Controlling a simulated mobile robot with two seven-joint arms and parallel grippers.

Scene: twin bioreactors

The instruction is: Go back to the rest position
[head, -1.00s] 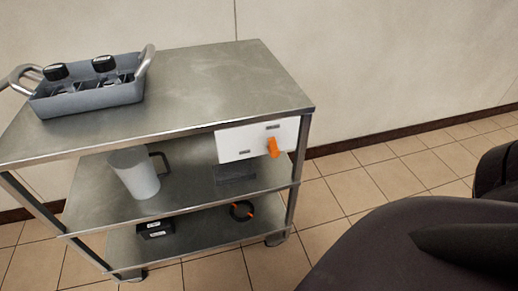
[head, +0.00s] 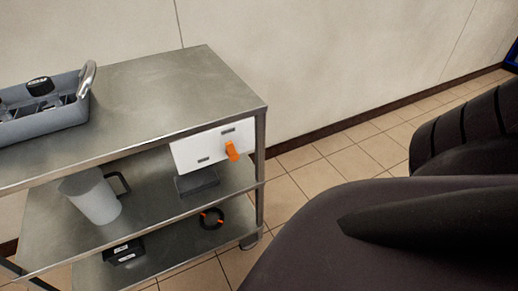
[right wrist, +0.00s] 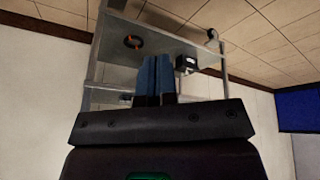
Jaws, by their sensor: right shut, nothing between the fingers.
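My right gripper (right wrist: 156,78) shows in the right wrist view, with its two blue fingers together and nothing between them. The steel cart (right wrist: 190,45) stands beyond the fingers in that view, which appears upside down. In the head view my dark right arm fills the lower right, and its gripper is out of frame. The same cart (head: 170,90) stands at the left there, apart from my arm. My left gripper is not in view.
The cart carries a grey tray (head: 45,125) on top, a white jug (head: 95,198), a white box with an orange handle (head: 213,146), a black box (head: 123,251) and a black ring (head: 211,218). Tiled floor (head: 320,165) is free right of the cart. A blue thing (head: 512,57) shows far right.

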